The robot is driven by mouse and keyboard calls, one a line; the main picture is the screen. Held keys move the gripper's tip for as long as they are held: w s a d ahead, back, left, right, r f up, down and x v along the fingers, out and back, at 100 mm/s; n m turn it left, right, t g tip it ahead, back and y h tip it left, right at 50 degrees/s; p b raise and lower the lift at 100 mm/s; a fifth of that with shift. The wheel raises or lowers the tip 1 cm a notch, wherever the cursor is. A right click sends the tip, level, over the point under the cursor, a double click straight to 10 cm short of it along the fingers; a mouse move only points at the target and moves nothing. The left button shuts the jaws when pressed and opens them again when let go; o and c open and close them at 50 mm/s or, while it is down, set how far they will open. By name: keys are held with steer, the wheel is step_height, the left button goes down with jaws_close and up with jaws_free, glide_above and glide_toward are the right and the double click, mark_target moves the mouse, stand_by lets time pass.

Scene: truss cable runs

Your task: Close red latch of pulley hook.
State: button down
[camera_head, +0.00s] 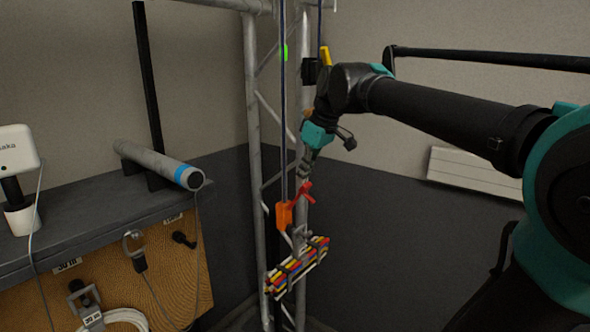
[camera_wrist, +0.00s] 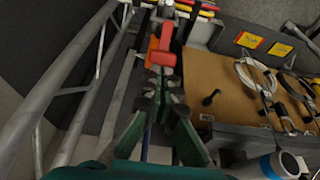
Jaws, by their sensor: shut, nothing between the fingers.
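The pulley hook has an orange body (camera_head: 284,214) that hangs on a blue rope in front of the metal truss. Its red latch (camera_head: 303,193) sticks out from the body toward the upper right. A bundle of coloured cables (camera_head: 297,267) hangs below the hook. My gripper (camera_head: 304,172) is just above the latch. In the wrist view, the red latch (camera_wrist: 162,58) lies just beyond my gripper's fingertips (camera_wrist: 162,72). The fingers are shut with nothing between them. I cannot tell whether the fingertips touch the latch.
The metal truss (camera_head: 252,95) stands close behind the rope and hook. A grey bench (camera_head: 90,220) on the left carries a grey tube (camera_head: 155,162) with a blue band. A wooden panel (camera_head: 190,265) with hanging cables is below it. The floor right of the truss is clear.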

steer(key=s+d+f+t+y, duration=0.4)
steer(key=d+f+t+y, duration=0.2)
steer(key=f, duration=0.3)
steer(key=shift+s+f+y, duration=0.4)
steer(key=shift+y, duration=0.4)
steer(key=shift+f, duration=0.2)
